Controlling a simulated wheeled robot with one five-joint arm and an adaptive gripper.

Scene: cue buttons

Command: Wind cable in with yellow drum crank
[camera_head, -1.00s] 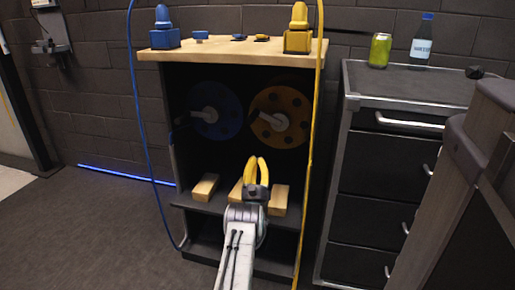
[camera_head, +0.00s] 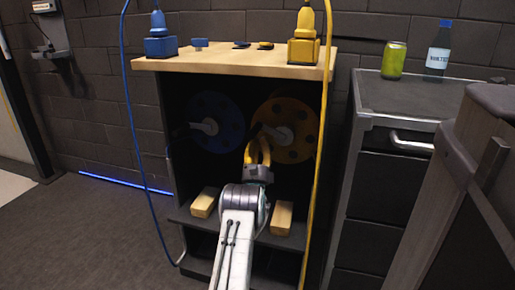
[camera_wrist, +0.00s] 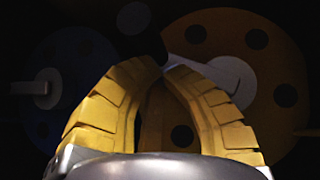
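The yellow drum (camera_head: 301,112) sits on the right inside the dark cabinet, with a pale crank (camera_head: 283,133) at its centre. It also shows in the wrist view (camera_wrist: 274,63), where the pale crank (camera_wrist: 228,74) reaches left to a dark handle (camera_wrist: 134,18). My gripper (camera_head: 258,143) is in front of the drum's lower left. In the wrist view its yellow fingertips (camera_wrist: 163,68) are close together by the handle's lower end. I cannot tell if they touch or grip it. The yellow cable (camera_head: 322,130) hangs down the cabinet's right side.
The blue drum (camera_head: 216,105) with its own crank is on the left. Wooden blocks (camera_head: 203,204) (camera_head: 282,214) lie on the lower shelf beside my arm. A blue cable (camera_head: 135,120) hangs at left. A grey drawer cabinet (camera_head: 385,180) stands at right, with a can (camera_head: 394,60) and bottle (camera_head: 437,52).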

